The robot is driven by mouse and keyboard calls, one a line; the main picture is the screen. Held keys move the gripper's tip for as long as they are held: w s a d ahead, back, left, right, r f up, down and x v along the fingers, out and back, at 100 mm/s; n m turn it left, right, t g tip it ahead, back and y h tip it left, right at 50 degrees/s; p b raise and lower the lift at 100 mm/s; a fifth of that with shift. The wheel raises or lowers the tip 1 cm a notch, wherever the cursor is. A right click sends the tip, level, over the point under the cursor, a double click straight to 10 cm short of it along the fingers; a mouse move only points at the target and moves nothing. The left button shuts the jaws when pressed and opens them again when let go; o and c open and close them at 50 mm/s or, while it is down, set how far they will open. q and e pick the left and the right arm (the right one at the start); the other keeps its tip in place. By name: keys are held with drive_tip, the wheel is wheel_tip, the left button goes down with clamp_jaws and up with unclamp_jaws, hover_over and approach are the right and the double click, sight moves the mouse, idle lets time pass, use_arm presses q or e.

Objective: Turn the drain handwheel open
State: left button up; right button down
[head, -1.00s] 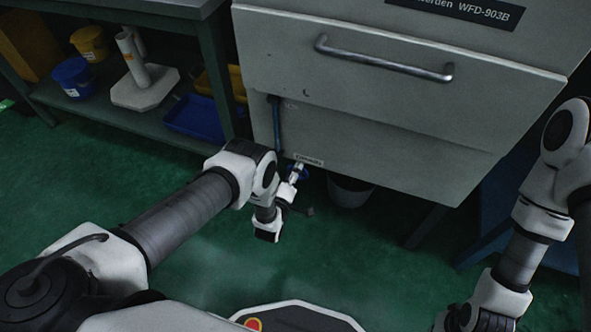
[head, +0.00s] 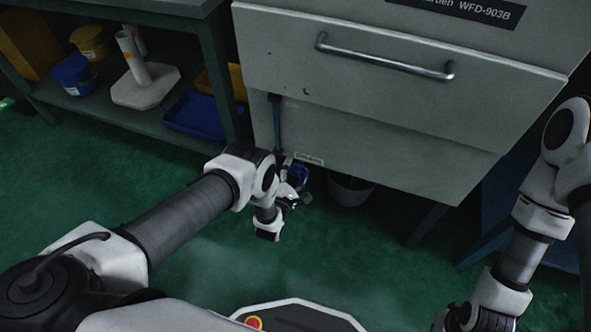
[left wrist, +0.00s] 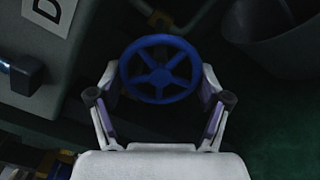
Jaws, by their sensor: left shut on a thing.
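The blue handwheel (left wrist: 160,69) is a spoked ring under the front of the grey cabinet. In the head view the wheel (head: 299,173) is small and partly covered by my left gripper (head: 293,188). In the left wrist view the two fingers of my left gripper (left wrist: 160,78) stand on either side of the wheel, shut on its rim.
The grey cabinet (head: 390,105) with a bar handle (head: 383,58) overhangs the wheel. A bucket (head: 350,189) stands on the floor below it, just right of the wheel. A green shelf bench (head: 130,123) with tubs and trays is at the left. The green floor in front is clear.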

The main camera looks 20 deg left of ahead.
use_arm(q)
drive_tip(key=n, duration=0.4)
drive_tip(key=shift+w+n, duration=0.1)
drive_tip(key=shift+n, duration=0.2)
drive_tip(key=shift+d+n+p, duration=0.1)
drive_tip(key=shift+n+p, duration=0.35)
drive_tip(key=shift+n, duration=0.45)
drive_tip(key=n+p, duration=0.3)
drive_tip(key=p, duration=0.2)
drive_tip(key=shift+d+r, duration=0.1)
drive_tip(key=shift+f+n+p, duration=0.25)
drive_tip(key=shift+n+p, duration=0.15)
drive_tip(key=shift+p, duration=0.15)
drive_tip(key=shift+f, duration=0.1)
drive_tip(key=o, duration=1.1)
drive_tip(key=shift+c, duration=0.2)
